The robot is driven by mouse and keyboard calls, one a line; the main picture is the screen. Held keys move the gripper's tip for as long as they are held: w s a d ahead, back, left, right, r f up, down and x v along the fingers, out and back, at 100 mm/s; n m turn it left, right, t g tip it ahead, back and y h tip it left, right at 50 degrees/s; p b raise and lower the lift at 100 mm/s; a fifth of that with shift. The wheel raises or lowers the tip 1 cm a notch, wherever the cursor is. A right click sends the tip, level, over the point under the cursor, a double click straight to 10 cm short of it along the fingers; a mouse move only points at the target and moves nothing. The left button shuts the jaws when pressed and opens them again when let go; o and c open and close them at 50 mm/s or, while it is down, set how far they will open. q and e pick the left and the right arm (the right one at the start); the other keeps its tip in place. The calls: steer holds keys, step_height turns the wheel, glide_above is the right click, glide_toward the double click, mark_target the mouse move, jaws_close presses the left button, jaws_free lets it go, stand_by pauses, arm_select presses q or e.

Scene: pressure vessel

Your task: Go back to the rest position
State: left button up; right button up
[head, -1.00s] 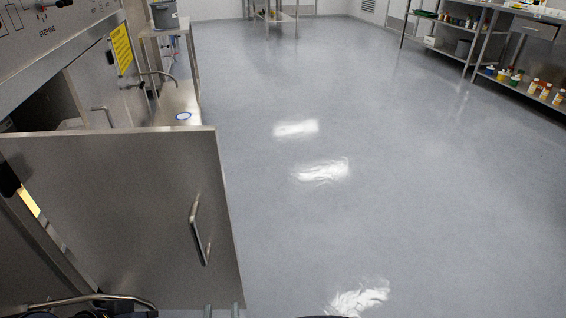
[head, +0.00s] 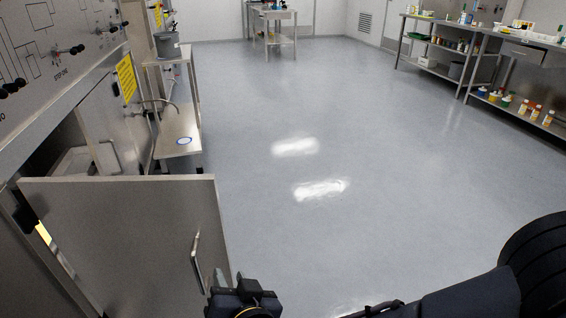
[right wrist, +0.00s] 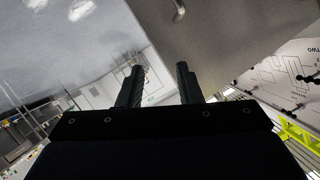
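My right gripper (right wrist: 158,82) shows in the right wrist view with its two fingers apart and nothing between them. In the head view the right arm comes in from the lower right, with its dark gripper end (head: 243,300) at the bottom, close to the lower right corner of the open steel door (head: 120,235). I cannot tell from these views whether they touch. The door's handle (head: 197,262) is just above and left of the gripper end. My left gripper is not in view.
A control panel (head: 60,45) is at the upper left. A steel stand (head: 178,135) with a blue ring mark is behind the door. Shelved tables (head: 480,50) with bottles line the right, and another table (head: 275,15) stands at the back. The floor (head: 370,150) between is clear.

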steer(key=d+r+g+y+p, duration=0.2)
steer(key=d+r+g+p, duration=0.1)
steer(key=d+r+p, duration=1.15)
arm_select(q)
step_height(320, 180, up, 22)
steer(key=p, duration=0.5)
arm_select(e)
steer(key=s+d+r+g+h, duration=0.2)
steer(key=s+d+r, duration=0.1)
steer(key=s+d, duration=0.3)
steer(key=s+d+r+m+g+h, duration=0.1)
steer(key=s+d+r+g+h, duration=0.1)
steer(key=s+d, duration=0.3)
steer(key=d, duration=0.4)
steer(key=shift+s+d+r, duration=0.2)
steer(key=shift+s+r, duration=0.15)
steer(key=shift+r, duration=0.05)
